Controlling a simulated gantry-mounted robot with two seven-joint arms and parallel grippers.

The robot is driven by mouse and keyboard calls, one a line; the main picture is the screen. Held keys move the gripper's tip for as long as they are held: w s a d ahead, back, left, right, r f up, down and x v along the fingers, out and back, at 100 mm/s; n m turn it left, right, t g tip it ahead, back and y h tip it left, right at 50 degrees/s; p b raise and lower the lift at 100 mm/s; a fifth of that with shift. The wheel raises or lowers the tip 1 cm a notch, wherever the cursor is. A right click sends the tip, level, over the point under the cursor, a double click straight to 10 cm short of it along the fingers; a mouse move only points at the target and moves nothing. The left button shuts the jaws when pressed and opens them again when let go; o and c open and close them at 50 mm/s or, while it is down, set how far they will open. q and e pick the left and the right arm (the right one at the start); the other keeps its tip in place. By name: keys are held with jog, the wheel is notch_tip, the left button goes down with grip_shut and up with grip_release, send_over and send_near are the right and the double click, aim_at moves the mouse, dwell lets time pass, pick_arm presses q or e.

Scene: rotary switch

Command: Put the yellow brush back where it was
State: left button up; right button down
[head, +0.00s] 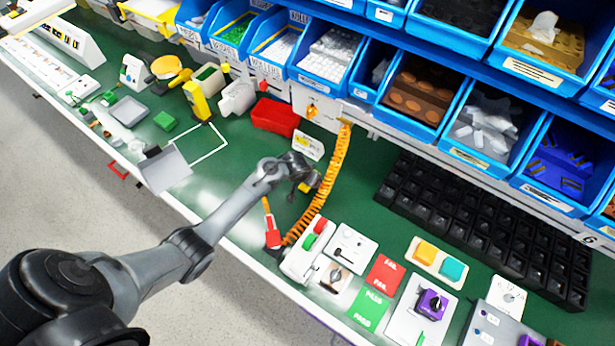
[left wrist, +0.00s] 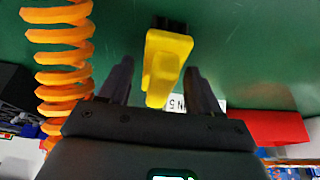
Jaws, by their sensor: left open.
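The yellow brush (head: 305,187) lies on the green table, partly hidden beneath my left gripper (head: 307,180) in the head view. In the left wrist view the brush (left wrist: 166,60) has a yellow body and a dark end at the top. It sits between the two dark fingers of my left gripper (left wrist: 158,75), with gaps on both sides, so the fingers are open. The height of the fingers over it is hard to tell. A white outlined rectangle (head: 224,150) is marked on the table to the left. My right gripper is not in view.
An orange coiled hose (head: 325,195) hangs just right of the gripper; it also shows in the left wrist view (left wrist: 58,60). A red bin (head: 275,117) and a white card (head: 308,145) stand behind. A red-handled tool (head: 270,228) lies in front. Blue bins line the back.

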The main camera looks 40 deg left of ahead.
pick_arm(q)
jog(key=a+p+v, duration=0.1)
jog(key=p+v, duration=0.3)
jog(key=v, duration=0.7)
jog(key=s+d+r+m, duration=0.1)
jog(key=s+d, duration=0.3)
jog(key=s, duration=0.4)
jog(key=s+d+r+m, duration=0.1)
jog(key=s+d+r, duration=0.3)
jog(key=s, duration=0.4)
jog(key=s+d+r+m, duration=0.1)
jog(key=s+d+r, duration=0.2)
jog(key=s+d, duration=0.2)
jog(key=s, duration=0.3)
jog(key=shift+d+r+g+h, duration=0.25)
jog(key=shift+g+h, duration=0.15)
jog(key=shift+s, duration=0.1)
notch_tip(320, 180, up, 19)
jog(key=p, duration=1.8)
jog(key=shift+p, duration=0.4)
jog(key=shift+f, duration=0.25)
